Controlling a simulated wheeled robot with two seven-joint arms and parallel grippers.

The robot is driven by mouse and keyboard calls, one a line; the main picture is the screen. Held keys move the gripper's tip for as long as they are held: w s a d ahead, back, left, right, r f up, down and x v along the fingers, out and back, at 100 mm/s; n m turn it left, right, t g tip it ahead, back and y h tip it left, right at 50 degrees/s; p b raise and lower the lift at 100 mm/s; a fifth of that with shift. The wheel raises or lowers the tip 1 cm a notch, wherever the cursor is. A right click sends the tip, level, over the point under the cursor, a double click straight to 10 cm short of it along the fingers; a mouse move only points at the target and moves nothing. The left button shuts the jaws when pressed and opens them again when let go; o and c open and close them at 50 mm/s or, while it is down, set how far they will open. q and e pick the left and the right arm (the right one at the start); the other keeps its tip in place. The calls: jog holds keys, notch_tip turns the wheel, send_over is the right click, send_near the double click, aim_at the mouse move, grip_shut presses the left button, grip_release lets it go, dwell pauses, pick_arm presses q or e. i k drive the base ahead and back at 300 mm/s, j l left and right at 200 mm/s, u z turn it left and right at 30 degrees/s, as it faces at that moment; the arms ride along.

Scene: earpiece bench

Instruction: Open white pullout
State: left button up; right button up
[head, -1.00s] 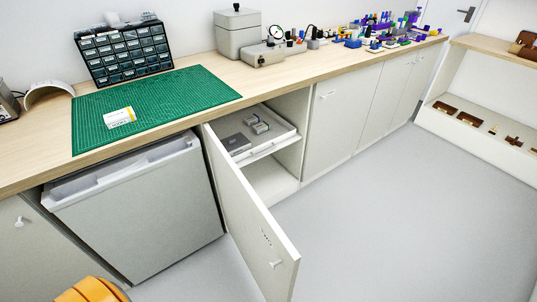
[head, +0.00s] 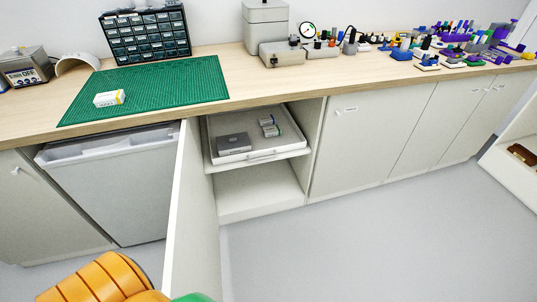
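The white pullout (head: 252,157) is a shallow tray on a shelf inside an open cabinet under the bench. Its front edge lies about level with the cabinet's front. A grey box (head: 233,143) and small grey-and-green items (head: 269,126) lie in it. The cabinet door (head: 189,215) stands open on the left, swung out toward me. Neither of my grippers shows in the head view.
A wooden bench top (head: 240,88) runs above, with a green mat (head: 160,92) and small white box (head: 109,98). A white appliance (head: 120,190) stands left of the door. Closed cabinets (head: 365,140) run right. The grey floor (head: 370,240) in front is clear.

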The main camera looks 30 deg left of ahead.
aim_at(244, 120)
jog(key=i+u, duration=0.3)
jog(key=i, duration=0.3)
jog(key=i+l+u, duration=0.3)
jog(key=i, duration=0.25)
